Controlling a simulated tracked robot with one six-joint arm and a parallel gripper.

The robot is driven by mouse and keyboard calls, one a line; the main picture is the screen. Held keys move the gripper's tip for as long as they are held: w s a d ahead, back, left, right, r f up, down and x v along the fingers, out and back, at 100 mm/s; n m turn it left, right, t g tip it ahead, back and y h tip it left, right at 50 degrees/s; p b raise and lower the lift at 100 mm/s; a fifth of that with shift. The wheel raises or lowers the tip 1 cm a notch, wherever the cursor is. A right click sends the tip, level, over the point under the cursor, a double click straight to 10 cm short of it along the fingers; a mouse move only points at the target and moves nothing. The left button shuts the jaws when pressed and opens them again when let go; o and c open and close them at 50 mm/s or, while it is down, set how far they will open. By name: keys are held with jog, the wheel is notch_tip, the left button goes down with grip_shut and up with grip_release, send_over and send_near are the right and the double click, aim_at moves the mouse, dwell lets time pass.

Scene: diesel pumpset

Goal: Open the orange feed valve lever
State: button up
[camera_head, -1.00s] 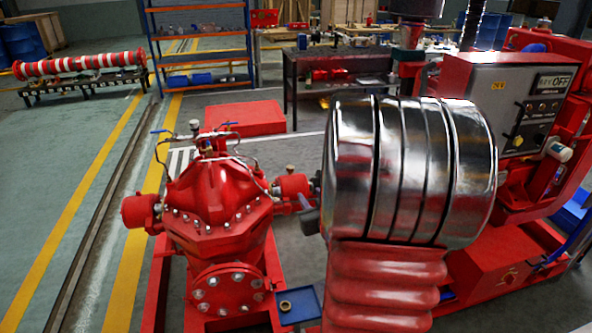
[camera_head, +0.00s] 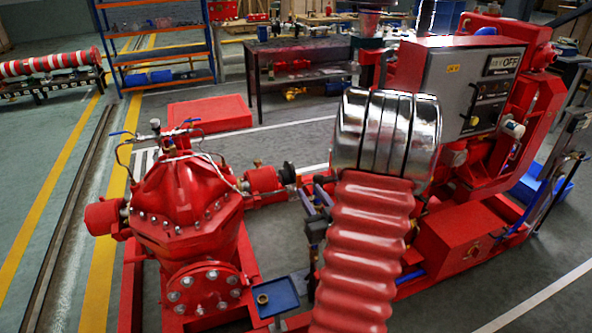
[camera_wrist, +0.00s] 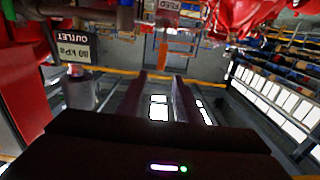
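The fingers appear short of the orange bar; the exact distance cannot be told. In the head view my chrome and red ribbed arm parts cover the middle, and I cannot make out the lever there.
A red pump (camera_head: 190,205) stands left of my arm. A grey control panel (camera_head: 470,90) is behind on the right. A small blue tray (camera_head: 278,296) sits low in front. In the wrist view an upside-down outlet sign (camera_wrist: 75,42) and a grey cylinder (camera_wrist: 80,92) are close at left.

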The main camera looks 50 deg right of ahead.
aim_at(298, 185)
jog(key=x, duration=1.3)
jog(key=shift+w+d, duration=0.1)
jog(key=shift+w, duration=0.1)
jog(key=shift+c, duration=0.6)
grip_shut()
jog(key=shift+s+d+r, duration=0.1)
jog(key=shift+s+d, duration=0.05)
jog(key=shift+d, duration=0.05)
